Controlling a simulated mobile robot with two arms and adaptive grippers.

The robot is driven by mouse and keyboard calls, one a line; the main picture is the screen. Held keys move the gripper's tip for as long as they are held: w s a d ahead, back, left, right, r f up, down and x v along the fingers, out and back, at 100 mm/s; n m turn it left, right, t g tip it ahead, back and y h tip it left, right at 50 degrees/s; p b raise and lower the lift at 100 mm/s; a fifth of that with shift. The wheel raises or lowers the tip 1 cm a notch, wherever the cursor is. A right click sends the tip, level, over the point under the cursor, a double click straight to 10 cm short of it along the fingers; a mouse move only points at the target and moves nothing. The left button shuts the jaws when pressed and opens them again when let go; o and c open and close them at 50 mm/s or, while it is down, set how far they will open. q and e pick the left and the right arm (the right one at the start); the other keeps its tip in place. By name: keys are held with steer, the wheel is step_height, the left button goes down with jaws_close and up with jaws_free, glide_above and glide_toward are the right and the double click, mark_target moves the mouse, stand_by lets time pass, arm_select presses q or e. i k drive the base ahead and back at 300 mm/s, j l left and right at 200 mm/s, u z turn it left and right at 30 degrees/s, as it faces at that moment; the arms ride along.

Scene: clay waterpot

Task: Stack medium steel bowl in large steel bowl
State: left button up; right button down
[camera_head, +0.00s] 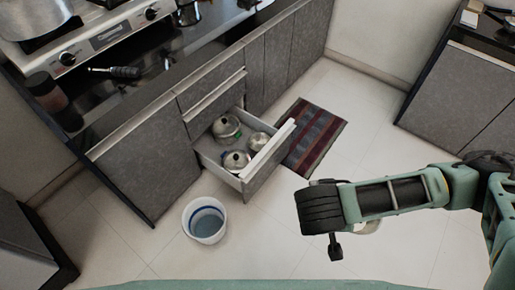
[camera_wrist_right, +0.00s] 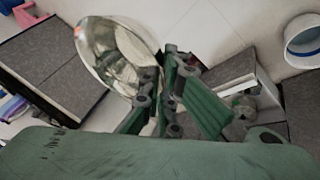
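A shiny steel bowl (camera_wrist_right: 112,55) is at my right gripper (camera_wrist_right: 165,95), its rim between the fingers, tilted with its hollow facing the wrist camera. In the head view only a sliver of this bowl (camera_head: 369,228) shows beside my right wrist, which hides the rest. I cannot tell whether it is the medium or the large bowl. Steel vessels, at least two with knobbed lids, stand in the open drawer (camera_head: 222,167); another round steel piece (camera_head: 259,141) is beside them. No second bowl is clearly recognisable. My left gripper is not in view.
The drawer juts out from the grey cabinets. A white bucket (camera_head: 206,222) stands on the floor in front. A striped mat (camera_head: 314,136) lies right of the drawer. A stove with a large pot (camera_head: 36,16) is at upper left. The tiled floor between is clear.

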mark_target(259, 147)
steer(key=i+l+u, duration=0.1)
steer(key=u, duration=0.4)
steer(key=i+l+u, duration=0.1)
steer(key=u, duration=0.4)
steer(key=l+u, duration=0.2)
steer(key=u, duration=0.25)
steer(key=i+l+u, duration=0.1)
steer(key=l+u, duration=0.35)
steer(key=l, duration=0.9)
steer(key=l+u, duration=0.4)
steer(key=l, duration=0.9)
steer(key=k, duration=0.05)
